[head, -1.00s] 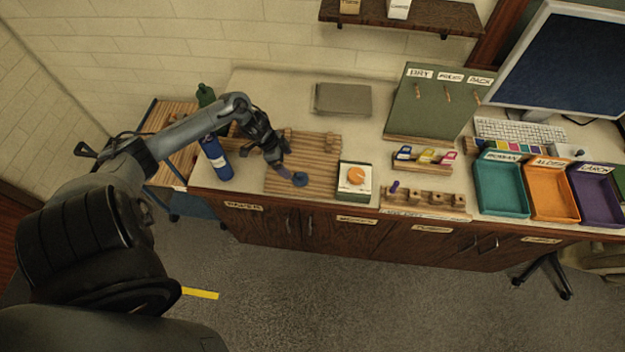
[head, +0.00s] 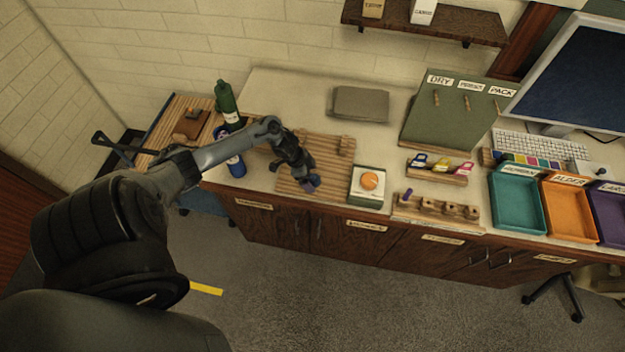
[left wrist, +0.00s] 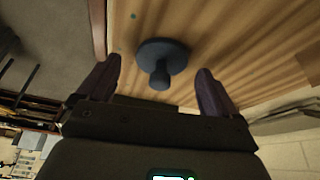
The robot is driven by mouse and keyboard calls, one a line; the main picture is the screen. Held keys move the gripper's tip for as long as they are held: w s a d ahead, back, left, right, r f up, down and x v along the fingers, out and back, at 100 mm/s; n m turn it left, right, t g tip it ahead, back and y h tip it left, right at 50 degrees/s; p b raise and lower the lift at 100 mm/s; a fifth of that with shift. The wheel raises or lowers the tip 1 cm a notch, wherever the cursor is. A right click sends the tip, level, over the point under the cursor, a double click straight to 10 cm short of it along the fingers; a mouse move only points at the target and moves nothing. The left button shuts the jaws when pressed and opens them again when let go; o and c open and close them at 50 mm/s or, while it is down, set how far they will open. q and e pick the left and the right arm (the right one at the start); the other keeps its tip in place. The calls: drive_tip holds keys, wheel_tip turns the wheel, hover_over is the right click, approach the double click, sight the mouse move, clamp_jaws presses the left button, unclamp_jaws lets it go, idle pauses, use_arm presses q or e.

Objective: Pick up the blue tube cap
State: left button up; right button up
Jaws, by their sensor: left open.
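The blue tube cap (left wrist: 163,54), a dark blue disc with a round knob, lies on the slatted wooden board (left wrist: 225,35) in the left wrist view. My left gripper (left wrist: 157,72) is open, with one dark finger on each side of the cap in that view. Gaps show between the cap and both fingers, and the gripper holds nothing. In the head view my left gripper (head: 308,187) points down at the front part of the board (head: 330,150), and its fingers largely hide the cap there. My right gripper is not in view.
A wooden rack with a purple peg (head: 437,209) and a teal tray (head: 517,199) are further right.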

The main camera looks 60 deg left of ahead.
use_arm(q)
drive_tip(key=shift+w+f, duration=0.15)
drive_tip(key=shift+f, duration=0.2)
drive_tip(key=c, duration=1.1)
drive_tip(key=shift+r, duration=0.1)
